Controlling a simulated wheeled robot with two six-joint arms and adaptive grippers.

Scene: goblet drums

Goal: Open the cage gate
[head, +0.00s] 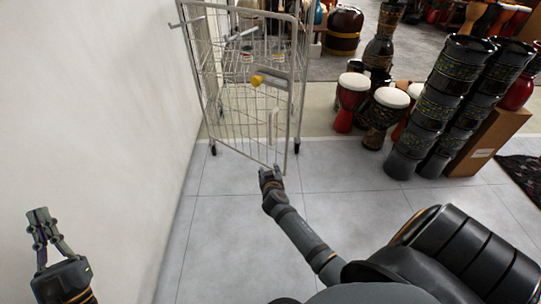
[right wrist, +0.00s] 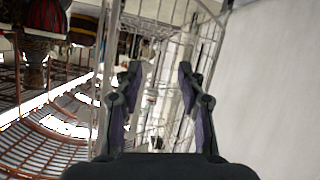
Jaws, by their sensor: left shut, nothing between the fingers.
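The wire cage (head: 302,75) stands on casters near the white wall, in the upper middle of the head view. Its gate (head: 235,120) is the mesh panel facing me, with a yellow piece (head: 257,80) on a grey latch bar. The gate's lower right corner reaches toward my right gripper; I cannot tell whether it stands ajar. My right gripper (head: 269,175) is by this corner. In the right wrist view my right gripper (right wrist: 159,71) has its fingers apart, with cage wires showing beyond them; contact is unclear. My left gripper (head: 38,212) is shut and empty near the wall, away from the cage.
The white wall (head: 90,100) runs along the left. Red drums with white heads (head: 353,92) and a stack of dark patterned drums (head: 440,100) stand right of the cage, beside a brown box (head: 490,140). The tiled floor (head: 235,220) in front of the cage is clear.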

